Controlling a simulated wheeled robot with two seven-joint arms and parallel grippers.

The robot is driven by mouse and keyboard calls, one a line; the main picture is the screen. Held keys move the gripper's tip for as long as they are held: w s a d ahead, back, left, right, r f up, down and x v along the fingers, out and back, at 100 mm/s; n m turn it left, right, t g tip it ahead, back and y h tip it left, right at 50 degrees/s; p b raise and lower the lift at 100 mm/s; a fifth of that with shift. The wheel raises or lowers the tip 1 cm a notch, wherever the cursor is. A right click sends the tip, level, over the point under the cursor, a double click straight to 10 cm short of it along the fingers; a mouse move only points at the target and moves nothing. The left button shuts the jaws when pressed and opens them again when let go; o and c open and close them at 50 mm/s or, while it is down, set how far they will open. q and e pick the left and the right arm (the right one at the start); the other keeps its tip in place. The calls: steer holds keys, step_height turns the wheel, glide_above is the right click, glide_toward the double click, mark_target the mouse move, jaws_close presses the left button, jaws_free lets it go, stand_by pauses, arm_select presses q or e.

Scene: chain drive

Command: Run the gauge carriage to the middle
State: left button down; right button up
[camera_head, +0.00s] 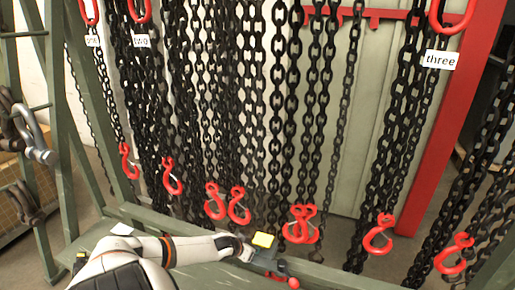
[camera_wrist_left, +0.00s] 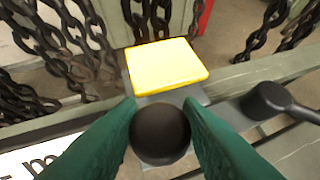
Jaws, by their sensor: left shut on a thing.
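The gauge carriage (camera_head: 262,262) is a small grey block with a yellow face (camera_head: 264,240) on the green rail (camera_head: 330,277), near the lower middle of the head view. In the left wrist view the yellow plate (camera_wrist_left: 167,65) lies just beyond the fingers. My left gripper (camera_head: 246,252) reaches it from the left. Its green fingers (camera_wrist_left: 162,115) are closed on both sides of a dark round knob (camera_wrist_left: 160,140) at the near side of the carriage. My right gripper is in neither view.
Black chains with red hooks (camera_head: 239,206) hang behind the rail. Labels read "two" (camera_head: 141,42) and "three" (camera_head: 440,60). A red knob (camera_head: 293,283) sits right of the carriage. A white card (camera_head: 123,229) lies on the rail at left. A red post (camera_head: 440,150) stands right.

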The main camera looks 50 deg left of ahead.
arm_select(q)
steer(key=shift+a, duration=0.1)
steer(key=c, duration=1.1)
jaws_free()
steer(key=shift+o, duration=0.5)
steer(key=shift+s+r+p, duration=0.3)
steer(key=shift+s+r, duration=0.1)
steer(key=p+v, duration=0.2)
steer(key=v, duration=0.9)
steer(key=shift+w, duration=0.1)
